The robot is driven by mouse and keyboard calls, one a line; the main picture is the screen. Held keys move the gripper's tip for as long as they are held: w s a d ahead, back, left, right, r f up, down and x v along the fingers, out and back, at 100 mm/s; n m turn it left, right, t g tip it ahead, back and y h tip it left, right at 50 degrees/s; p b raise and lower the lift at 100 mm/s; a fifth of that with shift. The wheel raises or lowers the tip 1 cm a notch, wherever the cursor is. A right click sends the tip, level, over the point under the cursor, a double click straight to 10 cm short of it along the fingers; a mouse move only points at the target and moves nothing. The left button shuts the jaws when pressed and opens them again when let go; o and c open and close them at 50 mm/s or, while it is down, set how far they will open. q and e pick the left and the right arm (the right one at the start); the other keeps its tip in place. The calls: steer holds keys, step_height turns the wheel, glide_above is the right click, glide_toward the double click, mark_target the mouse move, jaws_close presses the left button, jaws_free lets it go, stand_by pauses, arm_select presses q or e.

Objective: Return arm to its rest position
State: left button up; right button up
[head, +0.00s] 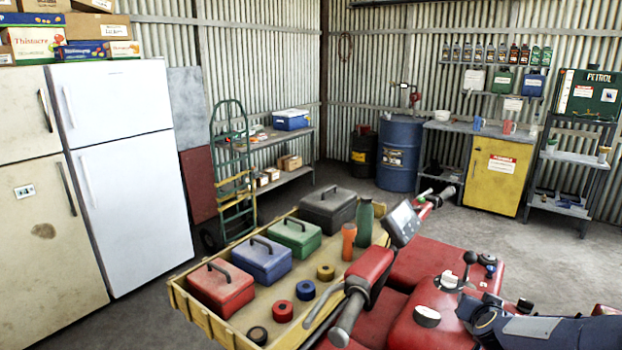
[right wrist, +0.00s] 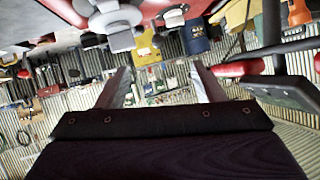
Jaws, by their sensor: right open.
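My right arm comes in from the lower right in the head view. Its dark gripper (head: 468,306) is over the red quad bike (head: 415,265), near the black knobs and white caps on the bodywork. In the right wrist view, which is upside down, the two fingers of my right gripper (right wrist: 160,78) stand wide apart with nothing between them. Whether the gripper touches the bike cannot be told. My left gripper is not in the head view.
The quad's handlebar grip (head: 348,318) and display (head: 404,222) stand close left of my right gripper. A yellow rack (head: 190,305) carries toolboxes, tape rolls and bottles. Fridges (head: 125,150) stand left. A yellow cabinet (head: 497,175) and blue drum (head: 400,155) stand behind. Open floor (head: 570,245) lies right.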

steer(key=s+a+r+n+y, duration=0.2)
steer(key=s+a+r+y, duration=0.15)
steer(key=s+a, duration=0.3)
steer(key=s+a+r+n+y, duration=0.1)
steer(key=s+a+r+y, duration=0.25)
steer(key=s+a, duration=0.3)
steer(key=s+a+f+n+g, duration=0.1)
steer(key=s+a+g, duration=0.1)
steer(key=s, duration=0.4)
steer(key=s+a+f+n+g+y, duration=0.1)
steer(key=s+a+f, duration=0.1)
steer(key=s, duration=0.4)
steer(key=s+a+f+g+y, duration=0.1)
steer(key=s+a+g, duration=0.1)
steer(key=s+a, duration=0.2)
steer(key=s, duration=0.2)
steer(key=shift+s+a+f+n+g, duration=0.2)
steer(key=shift+s+f+n+g, duration=0.1)
steer(key=shift+n, duration=0.1)
